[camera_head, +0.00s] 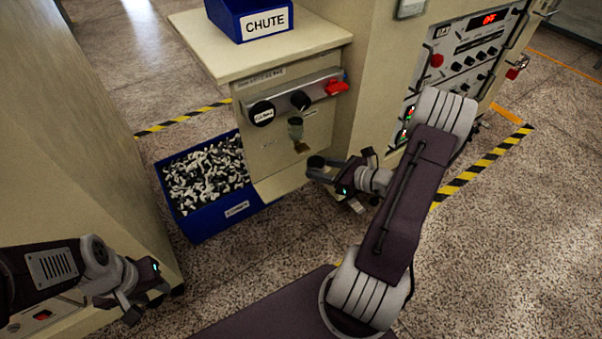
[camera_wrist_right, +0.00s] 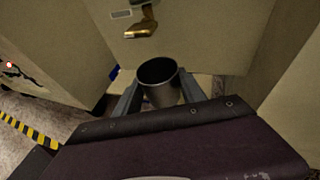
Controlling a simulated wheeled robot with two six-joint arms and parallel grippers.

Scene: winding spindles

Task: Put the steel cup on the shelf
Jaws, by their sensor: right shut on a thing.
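The steel cup (camera_wrist_right: 159,92) is a dark metal cylinder, upright with its open rim facing the wrist camera. Its inside looks dark and I cannot tell if it holds anything. My right gripper (camera_head: 322,169) is shut on it, a finger on each side. In the head view the cup (camera_head: 316,161) is small and dark at the fingertips, below and right of the brass spout (camera_head: 301,147). The likely shelf is the cream ledge (camera_head: 215,48) atop the machine front, above the gripper. My left gripper (camera_head: 142,290) is low at the left, its jaw opening unclear.
A blue CHUTE bin (camera_head: 248,20) stands on the ledge. A blue crate (camera_head: 215,222) of small parts sits on the floor. A control panel (camera_head: 465,60) is at right, a cream cabinet (camera_head: 65,130) at left.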

